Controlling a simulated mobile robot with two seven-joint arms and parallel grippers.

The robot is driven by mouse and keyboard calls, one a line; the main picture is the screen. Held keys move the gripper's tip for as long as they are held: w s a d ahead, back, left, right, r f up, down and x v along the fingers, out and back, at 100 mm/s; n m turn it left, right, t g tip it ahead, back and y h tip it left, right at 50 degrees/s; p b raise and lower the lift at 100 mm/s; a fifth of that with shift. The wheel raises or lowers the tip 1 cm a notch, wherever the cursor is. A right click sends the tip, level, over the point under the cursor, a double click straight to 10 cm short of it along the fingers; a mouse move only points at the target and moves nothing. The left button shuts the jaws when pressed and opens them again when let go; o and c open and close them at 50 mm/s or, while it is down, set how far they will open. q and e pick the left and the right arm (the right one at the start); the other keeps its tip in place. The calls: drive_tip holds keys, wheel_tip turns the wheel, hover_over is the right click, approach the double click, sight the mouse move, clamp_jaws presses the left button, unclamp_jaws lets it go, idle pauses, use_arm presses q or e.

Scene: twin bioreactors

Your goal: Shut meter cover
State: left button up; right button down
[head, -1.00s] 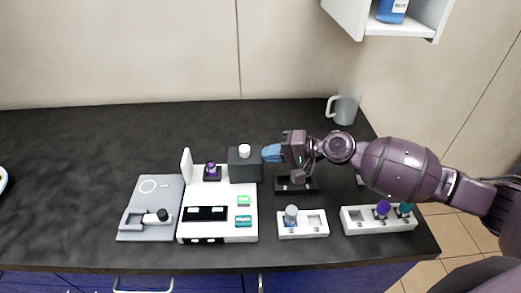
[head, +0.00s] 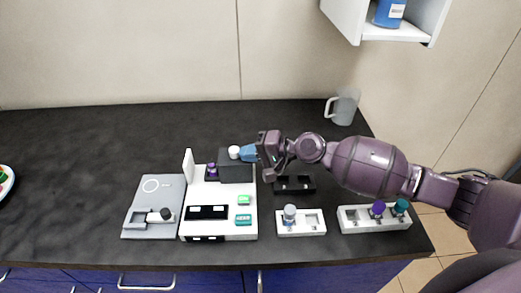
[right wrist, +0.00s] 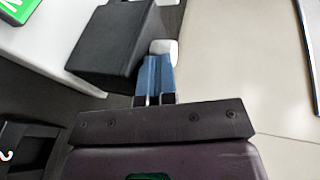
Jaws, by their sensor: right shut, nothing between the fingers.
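The meter is a white device (head: 220,225) on the dark counter. Its cover appears to be the dark grey box (head: 238,172) at the back right, with a white knob (head: 234,152) on top. A purple-capped vial (head: 212,170) shows uncovered left of the box, beside an upright white plate (head: 188,165). My right gripper (head: 248,153) is shut and empty, with its blue fingertips against or very near the knob's right side. In the right wrist view the fingertips (right wrist: 155,75) reach the knob (right wrist: 166,47) beside the box (right wrist: 112,42). My left gripper is not in view.
A grey plate (head: 150,190) with a black-and-white part lies left of the device. On the right stand a black rack (head: 295,185), a white rack (head: 301,228) with a vial, another white rack (head: 365,224) with capped vials, and a mug (head: 343,108). The counter's back left is clear.

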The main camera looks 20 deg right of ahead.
sight(221, 159)
drive_tip(key=a, duration=0.2)
drive_tip(key=w+a+p, duration=0.1)
drive_tip(key=a, duration=0.1)
drive_tip(key=w+a+p, duration=0.1)
drive_tip(key=a, duration=0.2)
drive_tip(key=shift+r, duration=0.15)
drive_tip(key=shift+w+a, duration=0.1)
drive_tip(key=shift+a, duration=0.2)
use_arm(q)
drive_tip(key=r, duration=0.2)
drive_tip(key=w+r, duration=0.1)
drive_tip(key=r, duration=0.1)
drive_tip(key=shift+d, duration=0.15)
use_arm(e)
drive_tip(key=shift+a, duration=0.15)
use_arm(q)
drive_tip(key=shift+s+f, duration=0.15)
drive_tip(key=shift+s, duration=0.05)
